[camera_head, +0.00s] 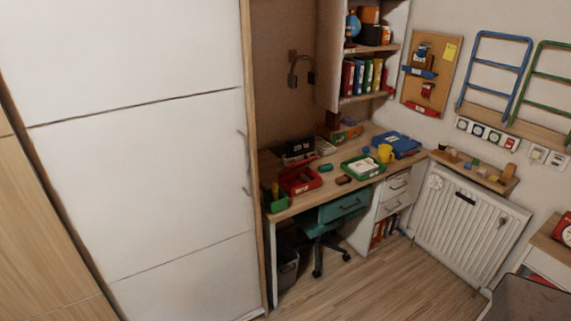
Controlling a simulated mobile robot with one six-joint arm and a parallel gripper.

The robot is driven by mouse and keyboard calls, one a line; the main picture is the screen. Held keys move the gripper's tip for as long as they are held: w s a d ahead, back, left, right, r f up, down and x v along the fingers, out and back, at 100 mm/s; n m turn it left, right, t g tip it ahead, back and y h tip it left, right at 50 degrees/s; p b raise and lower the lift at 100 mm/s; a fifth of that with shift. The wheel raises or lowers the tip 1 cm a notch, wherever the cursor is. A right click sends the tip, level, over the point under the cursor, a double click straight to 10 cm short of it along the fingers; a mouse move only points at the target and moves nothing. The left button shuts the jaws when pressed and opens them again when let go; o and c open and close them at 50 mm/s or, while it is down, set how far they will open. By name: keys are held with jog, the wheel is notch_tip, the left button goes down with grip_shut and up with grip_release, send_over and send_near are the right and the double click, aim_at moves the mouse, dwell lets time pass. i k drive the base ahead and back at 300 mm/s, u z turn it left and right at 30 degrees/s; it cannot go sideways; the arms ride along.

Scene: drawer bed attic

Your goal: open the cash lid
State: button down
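No part of my gripper shows in the head view. A small red box (312,184) sits on the left part of the wooden desk (345,191), near its front edge. It may be the cash box, but it is too small to tell whether it has a lid or how that lid stands. A dark item with white characters (298,147) stands behind it. A green tray (352,173) with pale contents lies to its right.
A tall white wardrobe (140,180) fills the left side, close to the desk. A teal chair (318,226) stands under the desk. A green container (275,204) is at the desk's left corner. A white radiator (465,225) is at right. Wooden floor (350,285) in front is clear.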

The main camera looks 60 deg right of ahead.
aim_at(296, 162)
jog(key=u, duration=0.1)
jog(key=k, duration=0.9)
jog(key=z, duration=0.65)
jog(key=i, duration=0.45)
jog(key=u, duration=0.15)
